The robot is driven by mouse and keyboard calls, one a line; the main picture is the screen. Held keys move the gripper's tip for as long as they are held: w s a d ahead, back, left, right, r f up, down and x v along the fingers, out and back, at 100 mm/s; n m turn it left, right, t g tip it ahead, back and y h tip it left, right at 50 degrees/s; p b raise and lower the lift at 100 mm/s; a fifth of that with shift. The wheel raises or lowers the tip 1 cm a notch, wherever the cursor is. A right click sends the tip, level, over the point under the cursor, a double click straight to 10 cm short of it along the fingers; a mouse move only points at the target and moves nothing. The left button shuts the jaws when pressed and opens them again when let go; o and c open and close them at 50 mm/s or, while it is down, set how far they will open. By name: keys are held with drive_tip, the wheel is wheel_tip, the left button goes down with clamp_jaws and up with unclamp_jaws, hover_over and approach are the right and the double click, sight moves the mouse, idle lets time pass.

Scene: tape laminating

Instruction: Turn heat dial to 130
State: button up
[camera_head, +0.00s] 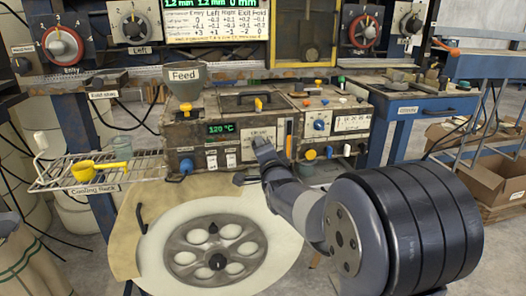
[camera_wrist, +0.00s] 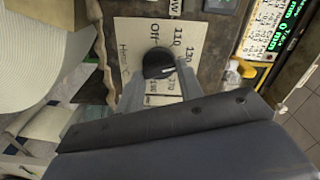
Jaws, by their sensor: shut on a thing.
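The heat dial (camera_wrist: 158,63) is a black round knob with a white pointer line, on a pale plate (camera_wrist: 135,38) marked Off, 110, 130 and further values. In the wrist view the pointer faces right, on the 130 side; its exact mark is hard to read. My gripper (camera_wrist: 160,77) has its grey fingers on either side of the knob, shut on it. In the head view my gripper (camera_head: 262,146) reaches the machine's front panel and hides the dial. The green display (camera_head: 221,128) left of it reads 120 °C.
The Feed funnel (camera_head: 186,80) stands on the machine's top left. A cooling rack (camera_head: 100,172) with a yellow scoop (camera_head: 100,167) juts out at left. Another knob (camera_head: 319,125) and several coloured buttons sit right of my gripper. A pale round disc (camera_head: 262,262) is below.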

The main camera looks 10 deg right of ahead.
drive_tip(key=o, duration=1)
drive_tip(key=s, duration=1)
drive_tip(key=shift+s, duration=0.4)
drive_tip(key=shift+w, duration=0.1)
drive_tip(key=w, duration=1)
drive_tip(key=shift+w, duration=0.35)
